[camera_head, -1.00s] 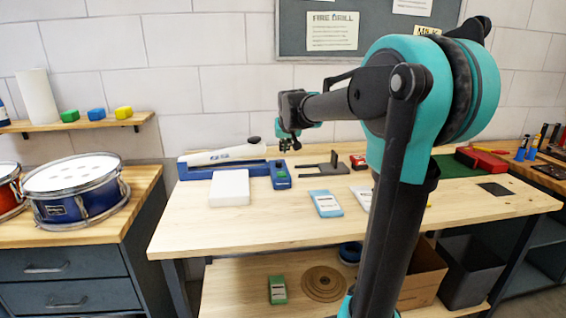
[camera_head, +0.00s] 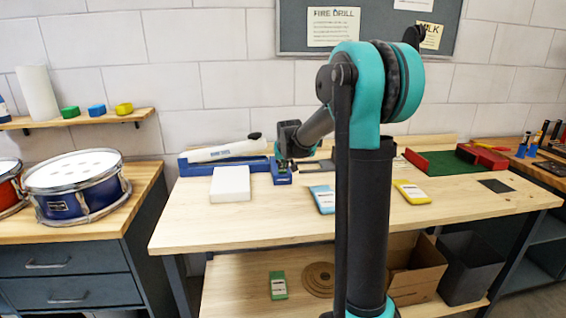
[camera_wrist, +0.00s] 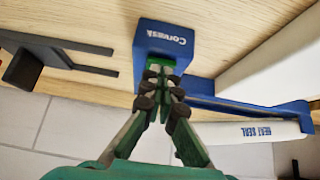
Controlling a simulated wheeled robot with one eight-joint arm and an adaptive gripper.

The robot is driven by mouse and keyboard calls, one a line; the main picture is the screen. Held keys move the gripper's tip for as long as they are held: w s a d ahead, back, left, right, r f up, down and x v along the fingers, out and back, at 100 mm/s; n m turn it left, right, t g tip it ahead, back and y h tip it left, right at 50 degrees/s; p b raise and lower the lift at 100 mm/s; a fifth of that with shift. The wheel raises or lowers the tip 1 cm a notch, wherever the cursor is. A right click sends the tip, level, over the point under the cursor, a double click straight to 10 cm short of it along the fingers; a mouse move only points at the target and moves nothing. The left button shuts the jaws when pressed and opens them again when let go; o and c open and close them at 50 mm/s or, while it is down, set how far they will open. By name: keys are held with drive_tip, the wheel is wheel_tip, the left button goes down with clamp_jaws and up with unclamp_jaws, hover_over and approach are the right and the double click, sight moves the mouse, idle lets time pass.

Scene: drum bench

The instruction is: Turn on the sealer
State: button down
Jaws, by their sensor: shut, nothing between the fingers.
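The heat sealer (camera_head: 225,151) lies on the workbench's left part, with a long white arm over a blue base. Its white arm, marked HEAT SEAL (camera_wrist: 255,130), shows at the right in the wrist view. The sealer's blue control box (camera_head: 283,179) sits at its right end and also shows in the wrist view (camera_wrist: 170,42). My gripper (camera_head: 283,165) is shut and empty, low over this box. In the wrist view its fingertips (camera_wrist: 162,70) overlap the box's edge; I cannot tell whether they touch.
A white block (camera_head: 231,184) lies in front of the sealer. A dark forked piece (camera_wrist: 60,50) lies beside the control box. A blue packet (camera_head: 322,200) and a yellow packet (camera_head: 412,192) lie farther right. The bench's front strip is clear.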

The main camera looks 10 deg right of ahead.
drive_tip(key=shift+s+f, duration=0.15)
drive_tip(key=shift+f, duration=0.4)
drive_tip(key=shift+r, duration=0.15)
drive_tip(key=shift+r, duration=0.75)
drive_tip(key=shift+r, duration=0.1)
